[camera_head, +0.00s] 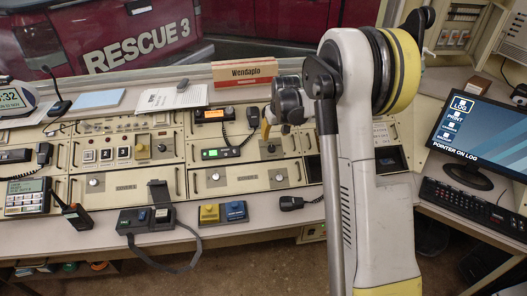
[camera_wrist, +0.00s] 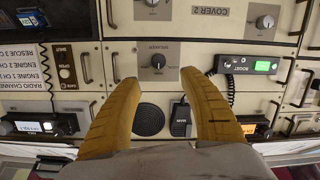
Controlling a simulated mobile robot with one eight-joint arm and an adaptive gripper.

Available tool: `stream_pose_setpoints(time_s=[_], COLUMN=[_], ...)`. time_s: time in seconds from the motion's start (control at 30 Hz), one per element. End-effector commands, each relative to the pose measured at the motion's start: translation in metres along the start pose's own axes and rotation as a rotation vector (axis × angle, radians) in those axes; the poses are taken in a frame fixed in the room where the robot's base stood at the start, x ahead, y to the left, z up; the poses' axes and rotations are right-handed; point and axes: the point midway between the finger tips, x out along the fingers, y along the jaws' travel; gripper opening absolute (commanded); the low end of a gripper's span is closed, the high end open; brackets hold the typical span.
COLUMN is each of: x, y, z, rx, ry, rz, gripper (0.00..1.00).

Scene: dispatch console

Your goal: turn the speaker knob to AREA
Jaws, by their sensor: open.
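The speaker knob (camera_wrist: 158,61) is a small dark round knob on a beige panel, with small lettering beside it in the wrist view. Its exact setting is too small to read, and I cannot make out the AREA mark. My gripper (camera_wrist: 160,78) is open. Its two yellow fingers stand wide apart, one to each side below the knob in the picture, with no visible contact. In the head view my gripper (camera_head: 267,126) hangs over the middle of the console.
A round speaker grille (camera_wrist: 148,119) and a black hand microphone (camera_wrist: 181,117) show between the fingers. A green-lit radio (camera_wrist: 250,65) with a coiled cord is at the right, an orange-lit radio (camera_wrist: 254,128) below it. A brown switch plate (camera_wrist: 66,71) and metal handles are at the left.

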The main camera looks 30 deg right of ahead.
Motion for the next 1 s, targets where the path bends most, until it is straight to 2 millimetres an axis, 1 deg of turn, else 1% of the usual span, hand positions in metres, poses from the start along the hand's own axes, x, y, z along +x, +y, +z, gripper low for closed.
stream_pose_setpoints(time_s=[0.1, 0.17, 0.27, 0.5, 0.63, 0.8, 1.0], x=[0.012, 0.018, 0.034, 0.082, 0.103, 0.116, 0.118], y=[0.005, 0.005, 0.005, 0.005, 0.005, 0.005, 0.005], z=[-0.001, -0.001, 0.0, 0.0, 0.0, -0.001, -0.001], rx=[0.002, 0.002, 0.001, 0.001, 0.001, 0.001, 0.001], ry=[-0.005, -0.005, -0.005, -0.004, -0.004, -0.004, -0.004], rz=[0.001, 0.001, 0.001, 0.001, 0.001, 0.001, 0.001], gripper=[0.51, 0.51, 0.51, 0.51, 0.51, 0.51, 0.51])
